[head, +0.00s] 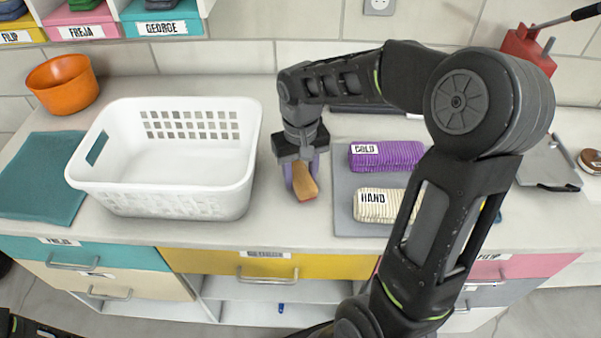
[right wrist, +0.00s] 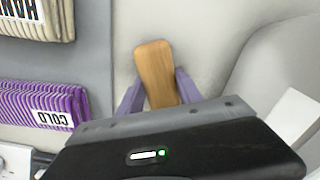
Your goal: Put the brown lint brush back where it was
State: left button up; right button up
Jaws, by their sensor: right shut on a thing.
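The brown lint brush (head: 304,187) is between the two purple fingers of my right gripper (head: 301,178), which is shut on it. The gripper points down over the white counter, between the basket and the grey mat. The brush's wooden surface also shows in the right wrist view (right wrist: 155,70), between the fingers (right wrist: 150,95). I cannot tell whether the brush touches the counter. My left gripper does not show; only a dark part of mine is at the bottom left corner of the head view.
An empty white basket (head: 170,190) stands left of the gripper. To the right, a grey mat (head: 345,215) bears a purple COLD bundle (head: 395,155) and a cream HAND bundle (head: 375,205). An orange bowl (head: 63,85) and teal cloth (head: 40,175) are at the left. Drawers (head: 270,264) line the counter front.

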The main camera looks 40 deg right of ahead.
aim_at(300, 174)
jog(key=shift+f, duration=0.2)
jog(key=o, duration=1.3)
jog(key=shift+r, duration=0.15)
notch_tip(300, 174, up, 12)
jog(key=shift+r, duration=0.1)
